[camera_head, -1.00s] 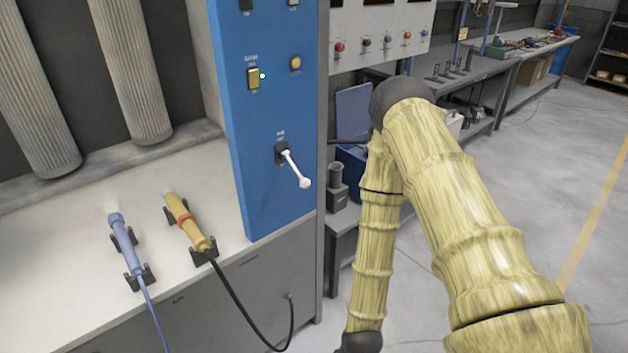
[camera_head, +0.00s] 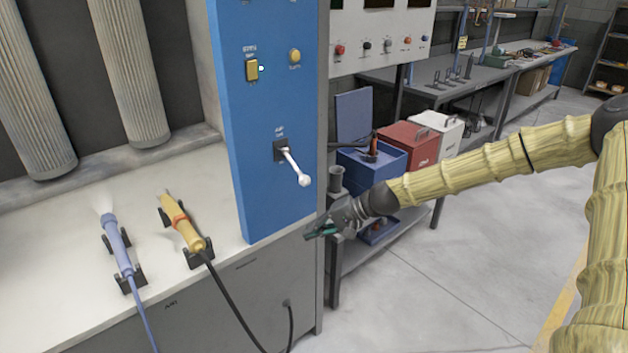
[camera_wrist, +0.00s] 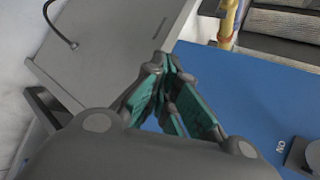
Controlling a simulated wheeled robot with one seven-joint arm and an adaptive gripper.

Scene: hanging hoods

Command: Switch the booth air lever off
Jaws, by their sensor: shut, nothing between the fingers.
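The booth air lever (camera_head: 293,165) is a white rod with a round knob, on a dark mount on the blue panel (camera_head: 270,110). It tilts down and to the right in the head view. My gripper (camera_head: 312,234) is shut and empty, below and slightly right of the lever knob, apart from it, near the panel's lower right edge. In the wrist view its green-padded fingers (camera_wrist: 165,65) meet at the tips, over the blue panel (camera_wrist: 240,90). A dark mount (camera_wrist: 305,155) marked ON shows at the right edge there; the lever's rod is not clear in that view.
A blue tool (camera_head: 117,244) and a yellow tool (camera_head: 181,220) rest in holders on the white bench. A blue bin (camera_head: 372,165) and red box (camera_head: 408,146) stand behind my arm.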

